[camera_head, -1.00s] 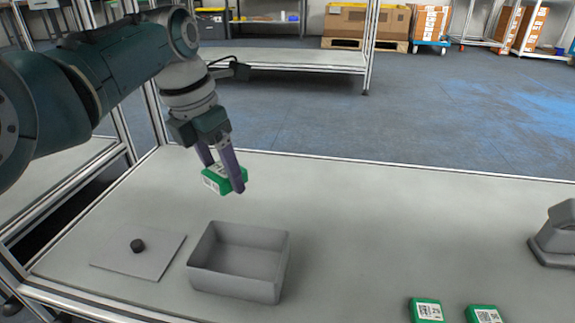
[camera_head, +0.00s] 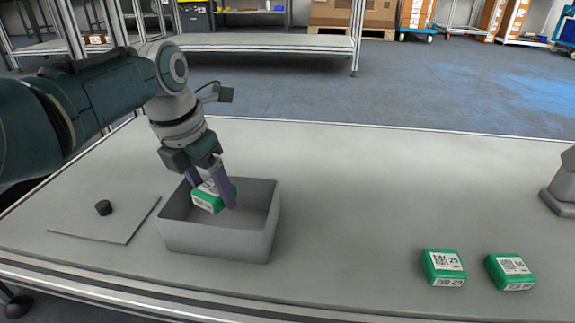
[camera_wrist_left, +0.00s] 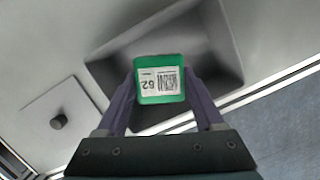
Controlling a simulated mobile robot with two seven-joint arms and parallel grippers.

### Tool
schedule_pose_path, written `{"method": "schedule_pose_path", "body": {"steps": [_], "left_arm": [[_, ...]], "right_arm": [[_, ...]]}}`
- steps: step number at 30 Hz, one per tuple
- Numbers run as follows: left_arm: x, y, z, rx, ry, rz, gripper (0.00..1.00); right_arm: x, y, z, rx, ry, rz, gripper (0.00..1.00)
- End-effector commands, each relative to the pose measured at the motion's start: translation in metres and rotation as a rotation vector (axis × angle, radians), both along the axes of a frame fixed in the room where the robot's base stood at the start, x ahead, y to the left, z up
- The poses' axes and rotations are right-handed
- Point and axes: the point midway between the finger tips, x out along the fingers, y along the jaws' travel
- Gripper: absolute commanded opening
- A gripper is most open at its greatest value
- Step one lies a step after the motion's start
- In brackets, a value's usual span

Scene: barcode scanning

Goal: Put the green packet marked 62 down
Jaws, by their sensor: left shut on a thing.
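The green packet marked 62 (camera_head: 209,197) has a white label with a barcode; the label shows in the left wrist view (camera_wrist_left: 159,82). My left gripper (camera_head: 212,196) is shut on this packet, with one finger on each side of it. It holds the packet slightly tilted over the opening of the grey open box (camera_head: 215,240), around the level of its rim. The box also shows in the left wrist view (camera_wrist_left: 215,45), behind the packet. Whether the packet touches the box cannot be told. My right gripper is not in view.
A flat grey lid with a black knob (camera_head: 104,208) lies left of the box. Two green packets, one marked 29 (camera_head: 443,267) and another (camera_head: 510,271), lie at the front right. A grey device (camera_head: 562,185) stands at the right edge. The middle of the table is clear.

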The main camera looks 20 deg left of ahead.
Motion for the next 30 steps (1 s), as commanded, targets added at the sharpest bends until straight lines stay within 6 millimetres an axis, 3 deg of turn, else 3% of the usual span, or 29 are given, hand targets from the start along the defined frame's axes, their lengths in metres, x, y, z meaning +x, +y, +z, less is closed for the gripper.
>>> {"method": "schedule_pose_path", "body": {"steps": [3,6,14,29,30], "left_arm": [[0.0,0.0,-0.026,0.0,0.001,0.0,0.04],[0.0,0.0,-0.038,0.0,0.0,0.0,0.04],[0.0,0.0,-0.035,0.0,-0.001,0.0,0.04],[0.0,0.0,-0.047,0.0,0.0,0.0,0.04],[0.0,0.0,-0.047,0.0,0.001,0.0,0.7]], "right_arm": [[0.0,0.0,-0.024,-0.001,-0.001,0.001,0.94],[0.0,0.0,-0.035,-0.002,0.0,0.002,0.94],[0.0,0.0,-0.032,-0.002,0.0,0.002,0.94],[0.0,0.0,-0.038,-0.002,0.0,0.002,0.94],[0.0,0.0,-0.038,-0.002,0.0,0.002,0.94]]}}
